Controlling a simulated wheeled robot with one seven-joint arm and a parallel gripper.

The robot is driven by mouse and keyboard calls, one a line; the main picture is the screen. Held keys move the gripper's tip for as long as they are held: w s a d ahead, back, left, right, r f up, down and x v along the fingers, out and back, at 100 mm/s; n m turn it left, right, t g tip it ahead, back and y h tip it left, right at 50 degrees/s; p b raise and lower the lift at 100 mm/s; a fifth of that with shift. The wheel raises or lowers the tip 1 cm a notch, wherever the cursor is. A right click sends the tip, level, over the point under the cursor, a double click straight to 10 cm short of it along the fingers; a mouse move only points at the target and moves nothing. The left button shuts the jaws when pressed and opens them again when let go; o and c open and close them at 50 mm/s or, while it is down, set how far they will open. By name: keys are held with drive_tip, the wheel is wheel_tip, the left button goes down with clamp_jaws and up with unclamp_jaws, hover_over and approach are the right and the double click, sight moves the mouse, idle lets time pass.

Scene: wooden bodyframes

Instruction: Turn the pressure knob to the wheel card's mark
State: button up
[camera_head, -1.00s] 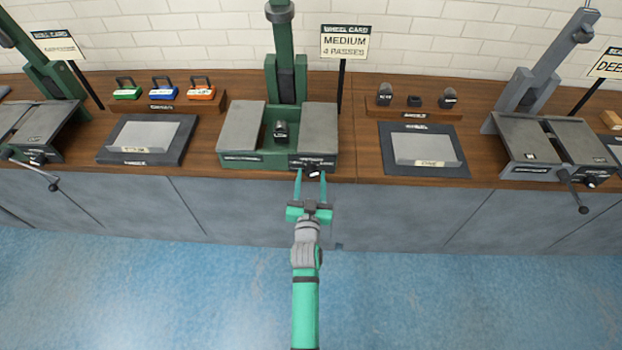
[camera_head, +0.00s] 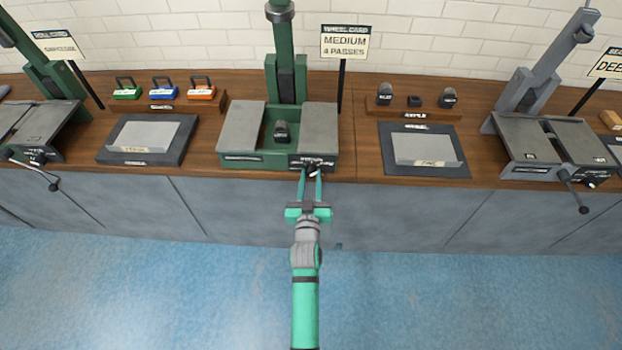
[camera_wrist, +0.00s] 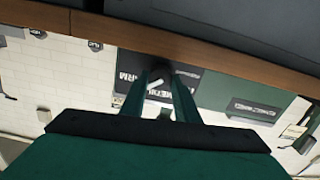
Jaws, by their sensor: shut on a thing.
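The pressure knob (camera_head: 312,169) is a small dark knob with a white pointer, on the front right of the green machine (camera_head: 242,158). My gripper (camera_head: 311,174) is shut on the knob, its two green fingers on either side of it. In the wrist view the knob (camera_wrist: 163,80) and its white pointer sit between the fingertips, beside a dark label plate. The fingers partly hide the knob and its scale, so I cannot read its setting. The wheel card (camera_head: 345,42) behind the machine reads "MEDIUM 4 PASSES".
A tray (camera_head: 148,139) with a grey sheet lies left of the machine, and another tray (camera_head: 455,164) lies right. A grey machine (camera_head: 550,140) with a crank handle (camera_head: 574,192) stands far right. Coloured blocks sit on a rack (camera_head: 180,106) behind. The floor in front is clear.

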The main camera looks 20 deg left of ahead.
drive_tip(key=n, duration=0.4)
drive_tip(key=shift+n, duration=2.8)
drive_tip(key=o, duration=1)
drive_tip(key=shift+o, duration=0.2)
drive_tip(key=v, duration=1)
drive_tip(key=shift+s, duration=0.4)
